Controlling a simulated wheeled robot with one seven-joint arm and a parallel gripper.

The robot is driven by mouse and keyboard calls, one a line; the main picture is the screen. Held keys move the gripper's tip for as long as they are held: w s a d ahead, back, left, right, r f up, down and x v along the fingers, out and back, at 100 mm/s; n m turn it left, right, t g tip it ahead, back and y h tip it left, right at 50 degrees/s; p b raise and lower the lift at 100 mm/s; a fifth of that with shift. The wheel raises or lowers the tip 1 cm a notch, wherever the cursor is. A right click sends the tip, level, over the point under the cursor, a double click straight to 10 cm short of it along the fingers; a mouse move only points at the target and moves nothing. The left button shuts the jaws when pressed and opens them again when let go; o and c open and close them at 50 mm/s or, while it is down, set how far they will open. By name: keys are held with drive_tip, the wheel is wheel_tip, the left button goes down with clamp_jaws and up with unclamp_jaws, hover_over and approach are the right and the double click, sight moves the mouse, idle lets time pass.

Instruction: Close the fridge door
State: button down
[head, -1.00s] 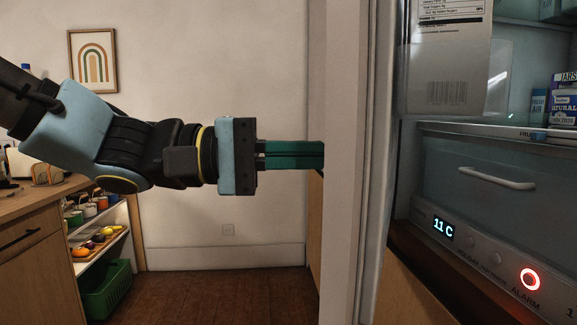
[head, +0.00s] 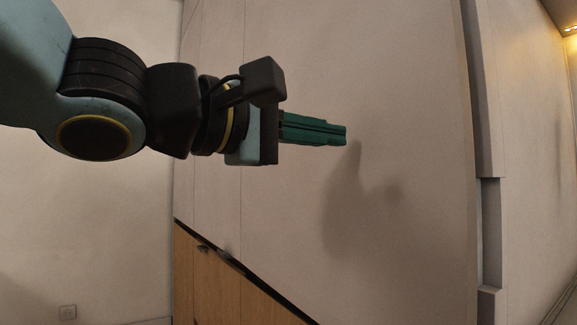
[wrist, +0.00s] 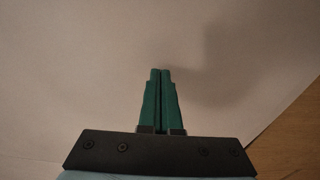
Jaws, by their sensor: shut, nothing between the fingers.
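A large pale flat panel (head: 410,120), which looks like the outer face of the fridge door, fills the middle of the head view. Its right edge runs beside a grey recessed strip (head: 490,230). The fridge interior is out of view, and I cannot tell whether the door is flush. My gripper (head: 345,135) is shut and empty, its green fingers pointing right in front of the panel, with its shadow on it. In the wrist view the shut fingers (wrist: 161,72) point towards a pale surface (wrist: 80,60); contact cannot be told.
Wooden cabinet fronts (head: 215,280) with a dark top edge stand below the panel at lower left. Another pale surface (head: 535,150) lies right of the strip. A brown wooden surface (wrist: 290,145) shows in the wrist view.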

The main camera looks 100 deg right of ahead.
sight(368, 132)
drive_tip(key=shift+n+t+h, duration=0.5)
drive_tip(key=shift+n+h, duration=0.2)
drive_tip(key=shift+h, duration=0.2)
drive_tip(key=s+b, duration=0.2)
drive_tip(key=s, duration=0.1)
drive_tip(key=s+d+b, duration=0.1)
drive_tip(key=s+b, duration=0.1)
drive_tip(key=b, duration=0.1)
drive_tip(key=shift+s+d+f, duration=0.15)
drive_tip(key=shift+s, duration=0.25)
drive_tip(key=shift+s+d+b, duration=0.1)
drive_tip(key=shift+s+b, duration=0.2)
drive_tip(key=shift+b, duration=0.05)
drive_tip(key=shift+r, duration=0.3)
drive_tip(key=shift+r, duration=0.2)
